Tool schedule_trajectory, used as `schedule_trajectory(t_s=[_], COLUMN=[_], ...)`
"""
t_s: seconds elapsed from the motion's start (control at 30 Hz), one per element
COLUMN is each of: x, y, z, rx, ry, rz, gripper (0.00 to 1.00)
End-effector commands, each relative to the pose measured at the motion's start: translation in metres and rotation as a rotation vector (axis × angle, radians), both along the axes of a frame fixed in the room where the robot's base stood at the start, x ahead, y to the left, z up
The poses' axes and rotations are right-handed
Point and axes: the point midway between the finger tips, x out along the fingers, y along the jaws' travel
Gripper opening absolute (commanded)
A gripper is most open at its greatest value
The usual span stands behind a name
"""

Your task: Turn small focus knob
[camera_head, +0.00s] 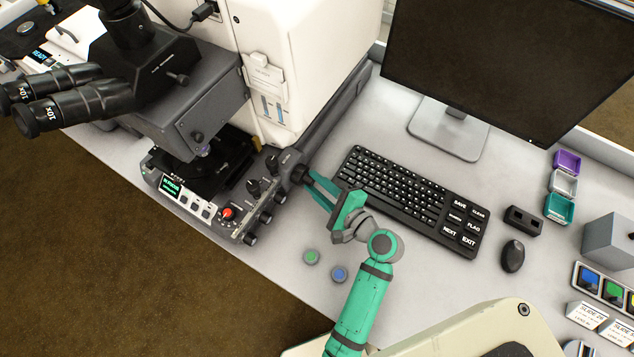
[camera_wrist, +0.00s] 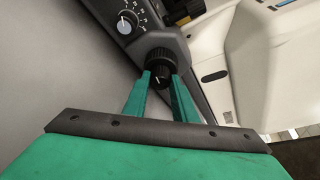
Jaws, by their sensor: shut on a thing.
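My green gripper (camera_head: 312,184) reaches the right side of the dark microscope base (camera_head: 205,190). Its fingertips are closed on a black knob (camera_head: 299,174) that sticks out from that side. In the wrist view, the knob (camera_wrist: 160,72) is ribbed and round, with a pale pointer line on its face. The two green fingers (camera_wrist: 161,84) stand on either side of it and touch its rim. Part of the knob's sides is hidden by the fingers.
A grey dial with number marks (camera_wrist: 127,22) lies near the held knob. The base also bears a red knob (camera_head: 227,213) and a lit green display (camera_head: 171,186). A keyboard (camera_head: 410,196) lies to the right. Green (camera_head: 311,257) and blue (camera_head: 339,274) discs lie on the desk.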

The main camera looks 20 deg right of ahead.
Motion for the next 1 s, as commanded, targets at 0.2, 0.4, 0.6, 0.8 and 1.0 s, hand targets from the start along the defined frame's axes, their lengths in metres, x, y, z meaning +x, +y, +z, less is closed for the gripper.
schedule_trajectory(t_s=[0.2,0.4,0.6,0.8,1.0], x=[0.0016,0.0017,0.0015,0.0007,-0.0056], y=[0.0010,0.0010,0.0008,0.0004,-0.0023], z=[0.0017,0.0020,0.0019,0.0010,0.0020], rx=[-0.016,-0.016,-0.016,-0.015,-0.015], ry=[-0.018,-0.018,-0.018,-0.015,-0.015], rz=[0.002,0.002,0.002,0.001,-0.001], gripper=[0.02,0.02,0.43,0.43,0.43])
